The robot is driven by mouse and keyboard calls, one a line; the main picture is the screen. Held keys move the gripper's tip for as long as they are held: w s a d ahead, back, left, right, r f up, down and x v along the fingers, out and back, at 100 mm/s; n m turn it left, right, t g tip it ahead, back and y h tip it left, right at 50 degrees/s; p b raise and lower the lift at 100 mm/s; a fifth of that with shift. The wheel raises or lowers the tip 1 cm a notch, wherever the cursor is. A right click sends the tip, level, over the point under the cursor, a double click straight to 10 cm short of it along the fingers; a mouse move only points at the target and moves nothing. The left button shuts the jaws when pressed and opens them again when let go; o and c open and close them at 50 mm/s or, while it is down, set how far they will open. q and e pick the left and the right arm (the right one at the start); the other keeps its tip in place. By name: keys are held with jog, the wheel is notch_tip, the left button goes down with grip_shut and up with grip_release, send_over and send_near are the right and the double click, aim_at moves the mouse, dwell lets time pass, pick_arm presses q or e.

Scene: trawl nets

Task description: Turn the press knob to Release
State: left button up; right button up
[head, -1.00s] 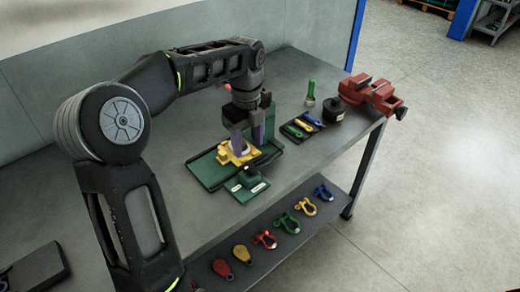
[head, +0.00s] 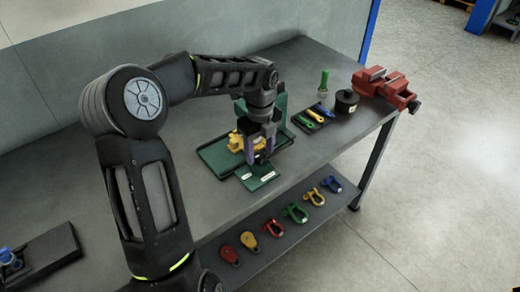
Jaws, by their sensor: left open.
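The green press (head: 217,154) stands on the grey bench, with a yellow fixture (head: 236,141) on its base. At its front is a small green panel (head: 248,182) with two white labels, too small to read. My left gripper (head: 260,153) points down over this panel with its purple fingers apart. The dark press knob (head: 262,159) is between or just below the fingertips and mostly hidden. I cannot tell whether the fingers touch it, nor which way it is turned. My right gripper is not in view.
A tray of coloured tools (head: 312,118), a green-handled bottle (head: 324,84), a black round pot (head: 346,101) and a red vise (head: 388,88) stand right of the press. Several coloured shackles (head: 295,211) lie on the lower shelf. A dark box (head: 45,255) is at lower left.

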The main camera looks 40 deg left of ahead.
pick_arm(q)
jog(key=shift+f, duration=0.3)
grip_shut()
dwell(0.5)
